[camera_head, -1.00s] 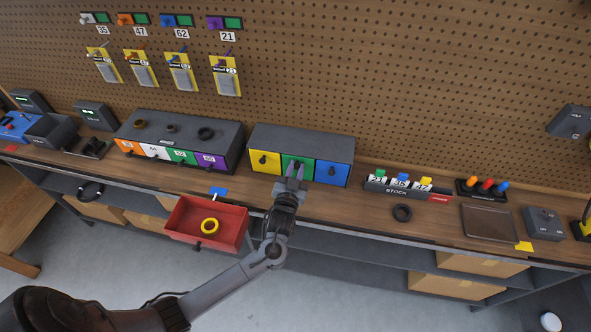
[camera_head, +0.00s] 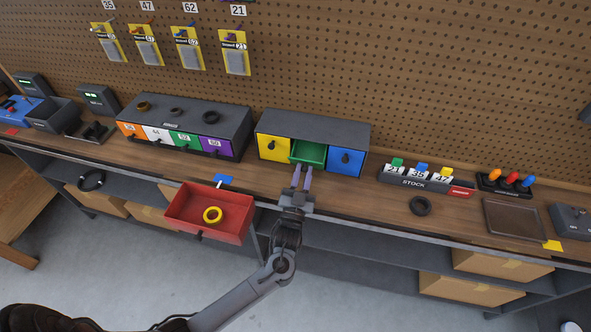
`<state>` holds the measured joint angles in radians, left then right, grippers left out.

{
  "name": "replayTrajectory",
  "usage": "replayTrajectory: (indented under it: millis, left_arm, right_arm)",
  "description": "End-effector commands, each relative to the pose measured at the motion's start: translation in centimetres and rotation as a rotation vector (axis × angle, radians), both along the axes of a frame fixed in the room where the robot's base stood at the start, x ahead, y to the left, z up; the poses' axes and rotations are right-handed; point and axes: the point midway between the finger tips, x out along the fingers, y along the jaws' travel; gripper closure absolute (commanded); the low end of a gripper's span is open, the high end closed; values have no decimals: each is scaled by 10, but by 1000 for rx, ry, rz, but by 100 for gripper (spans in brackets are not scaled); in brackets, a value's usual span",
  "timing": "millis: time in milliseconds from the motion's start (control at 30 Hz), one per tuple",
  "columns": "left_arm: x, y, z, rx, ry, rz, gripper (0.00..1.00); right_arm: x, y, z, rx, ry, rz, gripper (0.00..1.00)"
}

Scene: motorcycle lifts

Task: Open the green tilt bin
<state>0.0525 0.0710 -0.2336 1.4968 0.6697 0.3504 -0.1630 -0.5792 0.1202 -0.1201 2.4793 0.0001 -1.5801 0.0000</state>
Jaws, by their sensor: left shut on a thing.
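The green tilt bin (camera_head: 309,151) is the middle one of three bins in a dark grey cabinet (camera_head: 320,126) on the bench. It is tilted out at the top, and its green inside shows. My left gripper (camera_head: 302,172) is at the front of this bin, with its fingers shut on the bin's knob, which the fingers hide. The yellow bin (camera_head: 273,148) on the left and the blue bin (camera_head: 346,161) on the right are closed, each with a black knob. My right gripper is not in view.
A drawer cabinet (camera_head: 185,123) stands to the left.

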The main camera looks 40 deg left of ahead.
Motion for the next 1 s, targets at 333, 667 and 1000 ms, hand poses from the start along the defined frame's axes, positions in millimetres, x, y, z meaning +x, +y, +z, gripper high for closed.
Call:
replayTrajectory:
  millis: [333, 667, 1000]
  left_arm:
    - [-5, -3, -21, -5, 31, -2, 100]
    - [-5, -3, -21, -4, 30, -3, 100]
    - [-5, -3, -17, -3, 21, -2, 52]
  right_arm:
    - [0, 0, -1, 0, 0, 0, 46]
    - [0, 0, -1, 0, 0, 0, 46]
    - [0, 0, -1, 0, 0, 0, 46]
